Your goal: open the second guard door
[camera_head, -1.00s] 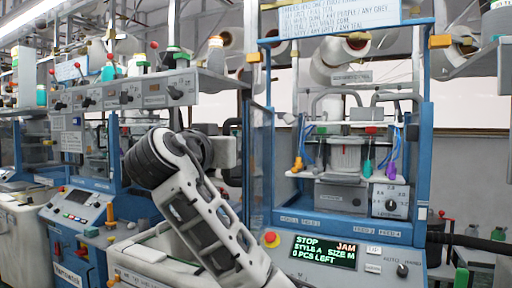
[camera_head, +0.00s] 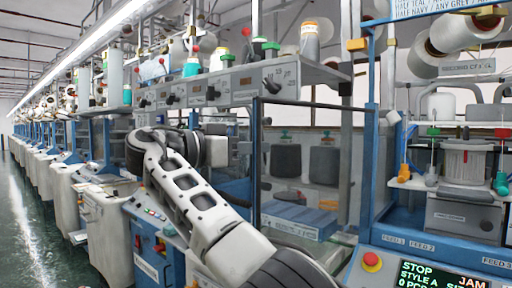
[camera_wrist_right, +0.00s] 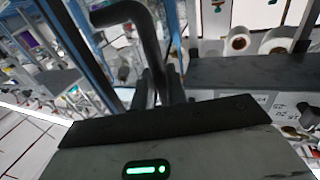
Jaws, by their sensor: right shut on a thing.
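The guard door (camera_head: 303,180) is a clear pane with a dark frame, standing out to the left of the machine's blue post in the head view. My right arm reaches across from the lower right, and my right gripper (camera_head: 222,148) is at the door's left edge. In the right wrist view a black bent handle (camera_wrist_right: 128,14) runs down between the fingers of the right gripper (camera_wrist_right: 163,90), which is shut on it. The fingertips are hidden in the head view. My left gripper is out of view.
The machine with the red button (camera_head: 371,261) and a "STOP JAM" screen (camera_head: 430,277) is at the right. A neighbouring machine's control panel (camera_head: 155,222) stands at the left. A shelf (camera_head: 220,88) with cones runs above. The aisle floor (camera_head: 40,215) is clear.

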